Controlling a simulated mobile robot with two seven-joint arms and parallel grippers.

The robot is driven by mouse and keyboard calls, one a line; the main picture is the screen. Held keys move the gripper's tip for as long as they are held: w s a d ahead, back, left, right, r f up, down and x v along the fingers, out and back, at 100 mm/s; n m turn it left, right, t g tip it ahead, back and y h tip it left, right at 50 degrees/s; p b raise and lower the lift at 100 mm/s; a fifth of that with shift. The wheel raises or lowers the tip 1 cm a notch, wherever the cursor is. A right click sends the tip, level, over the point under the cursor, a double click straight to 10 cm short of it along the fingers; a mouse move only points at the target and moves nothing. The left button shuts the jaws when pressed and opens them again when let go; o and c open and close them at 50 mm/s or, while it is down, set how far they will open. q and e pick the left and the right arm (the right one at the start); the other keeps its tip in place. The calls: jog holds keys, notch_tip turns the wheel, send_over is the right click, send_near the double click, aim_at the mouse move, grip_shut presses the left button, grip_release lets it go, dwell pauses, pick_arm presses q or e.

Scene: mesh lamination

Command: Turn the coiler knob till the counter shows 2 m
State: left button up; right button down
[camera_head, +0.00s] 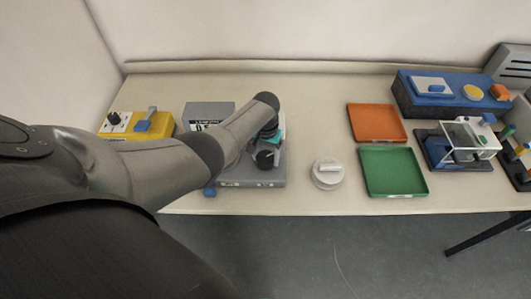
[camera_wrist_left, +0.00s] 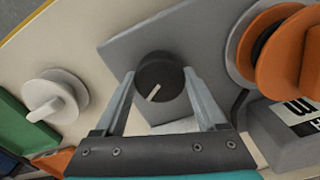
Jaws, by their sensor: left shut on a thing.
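The coiler knob (camera_wrist_left: 153,85) is a dark round knob with a white pointer line, on a grey base plate (camera_wrist_left: 118,50). In the head view the grey coiler base (camera_head: 262,183) shows beneath my arm. My left gripper (camera_wrist_left: 176,88) is shut on the knob, one finger on each side. It also shows in the head view (camera_head: 268,147), low over the base. An orange spool (camera_wrist_left: 280,58) stands beside the plate in the wrist view. The grey counter box (camera_head: 208,109) is partly behind my arm, and its reading cannot be made out. My right gripper is not in view.
A white round piece with a raised grip (camera_head: 327,175) stands right of the coiler. Beyond it lie a green tray (camera_head: 394,194) and an orange tray (camera_head: 376,107). A yellow box (camera_head: 155,127) is at the left. A blue unit (camera_head: 405,92) is at the back right.

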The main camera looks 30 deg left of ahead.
aim_at(265, 157)
pick_arm(q)
jog(key=shift+m, duration=1.9)
jog(key=o, duration=1.3)
notch_tip(265, 157, up, 6)
jog(key=p, duration=0.3)
jog(key=shift+p, duration=0.3)
jog(key=shift+r+p, duration=1)
jog(key=shift+r, duration=3.6)
